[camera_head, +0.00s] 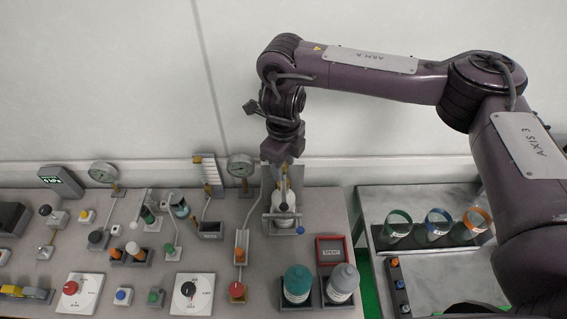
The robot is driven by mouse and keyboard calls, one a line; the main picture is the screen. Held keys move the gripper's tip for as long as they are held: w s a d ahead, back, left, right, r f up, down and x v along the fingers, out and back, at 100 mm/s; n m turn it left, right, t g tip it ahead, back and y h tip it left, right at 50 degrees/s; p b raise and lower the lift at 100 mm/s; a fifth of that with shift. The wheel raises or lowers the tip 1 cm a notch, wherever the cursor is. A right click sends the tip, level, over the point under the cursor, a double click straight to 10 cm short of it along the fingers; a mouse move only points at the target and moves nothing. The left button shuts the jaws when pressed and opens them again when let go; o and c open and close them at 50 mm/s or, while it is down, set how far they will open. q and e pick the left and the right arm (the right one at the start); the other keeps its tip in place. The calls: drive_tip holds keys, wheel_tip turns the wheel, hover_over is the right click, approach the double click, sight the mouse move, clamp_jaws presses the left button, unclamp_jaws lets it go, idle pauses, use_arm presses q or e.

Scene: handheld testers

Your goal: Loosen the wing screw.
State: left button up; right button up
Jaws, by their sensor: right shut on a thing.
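My right gripper (284,178) comes down from above at the back of the bench, over a grey metal stand (267,200). It is shut on the top of a pale, bottle-like piece (284,212) that sits upright in this stand. The fingers cover that top, so its exact shape is hidden. I cannot make out the wing screw with certainty; it may be the part between the fingers. A small blue knob (300,230) is at the stand's front right. My left gripper is not in view.
A teal-capped jar (297,283) and a grey-capped jar (342,282) stand in front of the stand, near a red tray (331,249). Gauges, knobs and switches crowd the bench to the left. A side table (440,275) with coloured rings is at the right.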

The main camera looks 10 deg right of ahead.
sight(283, 169)
drive_tip(key=shift+f+n, duration=0.15)
drive_tip(key=shift+n, duration=0.15)
drive_tip(key=o, duration=1)
drive_tip(key=shift+r, duration=0.2)
drive_tip(key=shift+r+b, duration=0.4)
drive_tip(key=shift+r, duration=3.35)
